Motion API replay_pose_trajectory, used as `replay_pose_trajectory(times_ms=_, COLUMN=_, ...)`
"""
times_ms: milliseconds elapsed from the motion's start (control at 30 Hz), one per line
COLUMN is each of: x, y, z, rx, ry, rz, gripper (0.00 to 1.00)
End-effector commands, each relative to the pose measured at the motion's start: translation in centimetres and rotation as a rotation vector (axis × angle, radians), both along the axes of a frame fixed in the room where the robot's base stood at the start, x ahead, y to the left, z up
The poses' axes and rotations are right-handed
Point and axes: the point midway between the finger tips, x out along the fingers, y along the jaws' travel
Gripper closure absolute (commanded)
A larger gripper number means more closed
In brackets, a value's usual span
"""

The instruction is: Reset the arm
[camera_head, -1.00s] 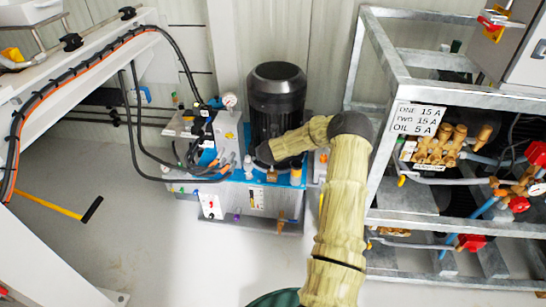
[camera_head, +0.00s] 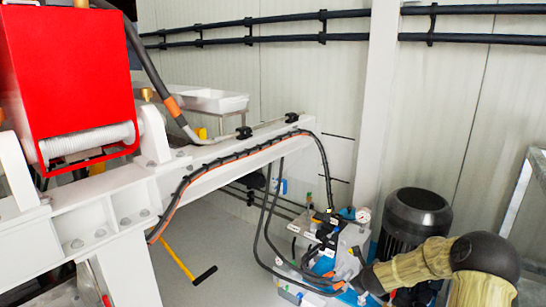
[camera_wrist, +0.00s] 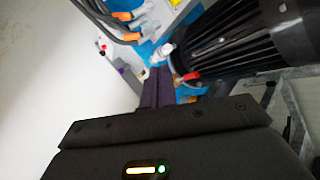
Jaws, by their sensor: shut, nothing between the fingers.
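My arm, in a tan sleeve with a dark elbow joint, shows at the lower right of the head view. It bends left, and its end is over the blue-topped pump unit (camera_head: 345,240). My gripper (camera_wrist: 160,72) is in the middle of the wrist view, its dark fingers together with nothing between them. In that view the fingertips are near a small white bottle-like fitting (camera_wrist: 163,52) and the blue top of the unit. I cannot tell whether they touch anything. The fingers are not clear in the head view.
A black ribbed motor (camera_head: 415,218) stands close beside my arm; it also shows in the wrist view (camera_wrist: 245,40). Black hoses (camera_head: 270,215) hang left of the unit. A metal frame (camera_head: 520,205) stands right.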

Motion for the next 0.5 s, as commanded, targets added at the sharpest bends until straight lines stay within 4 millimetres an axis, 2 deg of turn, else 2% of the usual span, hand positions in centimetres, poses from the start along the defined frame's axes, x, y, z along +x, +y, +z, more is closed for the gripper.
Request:
replay_pose_trajectory(times_ms=33, x=-0.7, y=2.2, z=1.1, rx=-0.082, ry=0.029, rz=0.13, gripper=1.0)
replay_pose_trajectory(times_ms=200, x=-4.4, y=7.8, z=3.5, rx=-0.356, ry=0.137, rz=0.564, gripper=1.0)
replay_pose_trajectory(times_ms=367, x=-9.3, y=11.7, z=5.5, rx=-0.596, ry=0.234, rz=0.95, gripper=1.0)
replay_pose_trajectory(times_ms=500, x=-14.4, y=13.9, z=7.1, rx=-0.789, ry=0.311, rz=1.272, gripper=1.0)
